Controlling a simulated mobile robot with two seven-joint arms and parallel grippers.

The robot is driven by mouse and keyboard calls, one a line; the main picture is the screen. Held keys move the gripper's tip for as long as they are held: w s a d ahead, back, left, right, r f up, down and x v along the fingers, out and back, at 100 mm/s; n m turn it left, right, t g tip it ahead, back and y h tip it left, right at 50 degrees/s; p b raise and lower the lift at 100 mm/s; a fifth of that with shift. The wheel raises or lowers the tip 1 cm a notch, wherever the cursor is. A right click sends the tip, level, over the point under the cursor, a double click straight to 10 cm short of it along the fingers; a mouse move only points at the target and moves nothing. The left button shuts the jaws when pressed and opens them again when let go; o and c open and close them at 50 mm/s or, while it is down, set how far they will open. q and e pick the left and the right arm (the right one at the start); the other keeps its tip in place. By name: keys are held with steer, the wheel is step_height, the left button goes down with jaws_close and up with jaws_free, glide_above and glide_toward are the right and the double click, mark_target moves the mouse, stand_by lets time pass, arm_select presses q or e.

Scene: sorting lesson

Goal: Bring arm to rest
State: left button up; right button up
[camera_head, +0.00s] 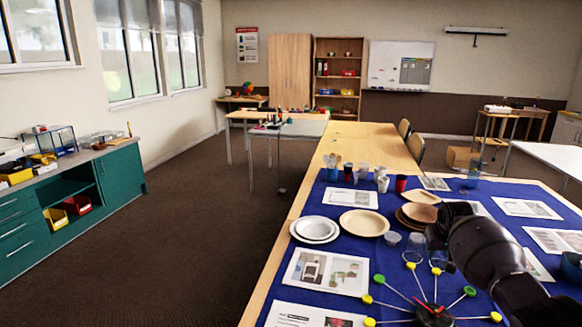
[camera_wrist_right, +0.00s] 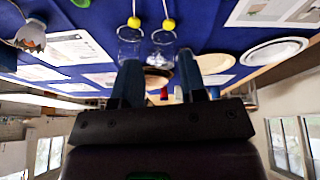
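My right arm reaches in from the lower right of the head view, its dark gripper (camera_head: 438,238) above the blue-covered table (camera_head: 305,238). In the right wrist view the two fingers of this gripper (camera_wrist_right: 158,66) stand apart with nothing visibly held between them. Clear cups (camera_wrist_right: 163,46) and a brown plate (camera_wrist_right: 158,78) show beyond the fingertips. In the head view the clear cups (camera_head: 413,246) are close to the gripper; I cannot tell whether it touches one. My left gripper is not in view.
White plates (camera_head: 315,229), a tan plate (camera_head: 364,223) and printed sheets (camera_head: 327,271) lie left of the gripper. A spoked model with yellow and green balls (camera_head: 432,305) stands in front. Several cups (camera_head: 362,171) stand at the back. Open floor (camera_head: 200,240) lies left of the table.

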steer(key=w+a+r+n+t, duration=0.3)
steer(key=a+r+t, duration=0.2)
steer(key=a+t, duration=0.15)
steer(key=s+a+f+n+t+y, duration=0.1)
steer(key=s+a+f+t, duration=0.1)
steer(key=s+a+f, duration=0.3)
steer(key=s+a+f+n+t+y, duration=0.1)
steer(key=s+a+t, duration=0.15)
steer(key=s, duration=0.35)
steer(key=s+f+g, duration=0.1)
steer(key=s+f, duration=0.4)
steer(key=s, duration=0.7)
steer(key=s+a+f+m+g, duration=0.1)
steer(key=s+f, duration=0.5)
steer(key=s, duration=0.7)
steer(key=s+a+f+m+g+h, duration=0.1)
steer(key=s+f, duration=0.4)
steer(key=s, duration=0.8)
steer(key=shift+a+f+g, duration=0.15)
steer(key=shift+f+g, duration=0.1)
steer(key=shift+g, duration=0.25)
